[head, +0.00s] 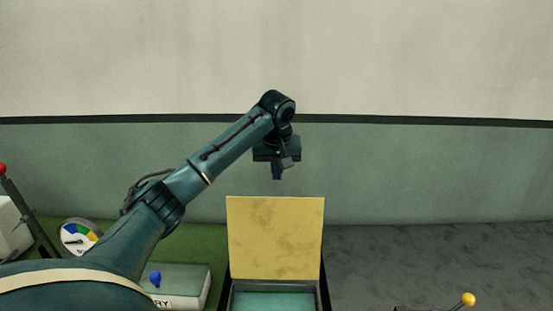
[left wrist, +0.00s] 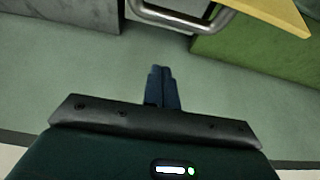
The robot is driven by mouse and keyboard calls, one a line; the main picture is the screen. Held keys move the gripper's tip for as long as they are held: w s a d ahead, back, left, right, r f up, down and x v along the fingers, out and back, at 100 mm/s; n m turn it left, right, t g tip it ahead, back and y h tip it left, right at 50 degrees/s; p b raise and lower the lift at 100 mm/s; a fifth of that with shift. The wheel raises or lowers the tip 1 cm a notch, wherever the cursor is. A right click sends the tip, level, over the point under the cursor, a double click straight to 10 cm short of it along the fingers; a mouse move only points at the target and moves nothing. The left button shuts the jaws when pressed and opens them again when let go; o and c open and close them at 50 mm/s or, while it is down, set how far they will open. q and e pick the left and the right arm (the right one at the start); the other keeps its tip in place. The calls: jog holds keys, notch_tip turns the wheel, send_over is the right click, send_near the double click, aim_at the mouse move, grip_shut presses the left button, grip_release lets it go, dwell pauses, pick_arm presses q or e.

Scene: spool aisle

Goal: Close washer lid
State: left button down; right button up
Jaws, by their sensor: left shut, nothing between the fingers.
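The washer (head: 325,292) stands at the bottom middle of the head view, with a dark rim and a teal inside. Its yellow lid (head: 275,238) stands upright, open. The lid's edge also shows at the top right of the left wrist view (left wrist: 268,12). My left gripper (head: 277,173) is above the lid's top edge in the head view, apart from it, pointing down. Its fingers (left wrist: 161,72) are together with nothing between them. A curved metal bar (left wrist: 185,22) lies beyond the fingertips in the left wrist view. My right gripper is not in view.
Left of the washer is a green surface (head: 200,243) with a grey box bearing a blue knob (head: 155,279), a coloured dial (head: 80,236) and a red-tipped lever (head: 25,212). A grey surface (head: 430,260) lies right, with a yellow-knobbed lever (head: 467,299) in front. A wall stands behind.

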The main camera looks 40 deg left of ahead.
pick_arm(q)
jog(key=f, duration=0.1)
jog(key=s+d+f, duration=0.1)
jog(key=s+f+p, duration=0.1)
jog(key=shift+d+f, duration=0.25)
jog(key=shift+d, duration=0.05)
dwell(0.6)
